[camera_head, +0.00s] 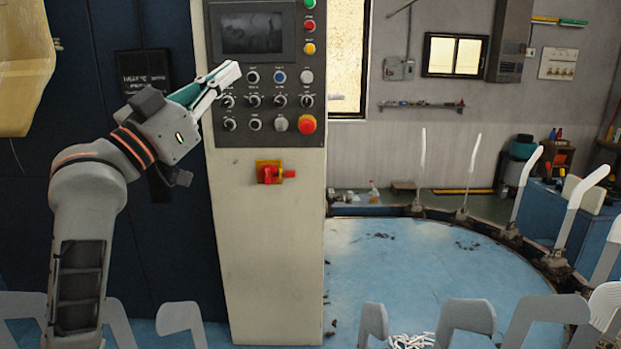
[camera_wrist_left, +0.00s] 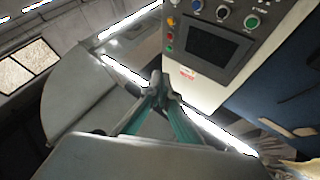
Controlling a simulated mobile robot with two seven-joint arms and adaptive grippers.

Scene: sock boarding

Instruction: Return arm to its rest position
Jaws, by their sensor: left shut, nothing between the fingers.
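My left gripper (camera_head: 222,82) is raised in front of the control panel (camera_head: 266,133) in the head view. Its fingers are shut and empty, with the tips near the upper left knobs below the screen. I cannot tell whether the tips touch the panel. In the left wrist view the closed fingers (camera_wrist_left: 161,84) point up the picture, with the panel's screen (camera_wrist_left: 208,46) beyond them to the right. My right gripper is not in view.
A red and yellow switch (camera_head: 268,172) sits on the cabinet below the panel. To the right is a round blue table (camera_head: 420,265) ringed by upright boards. Several grey foot-shaped boards (camera_head: 466,318) line the front edge. A dark cabinet (camera_head: 115,215) stands behind my left arm.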

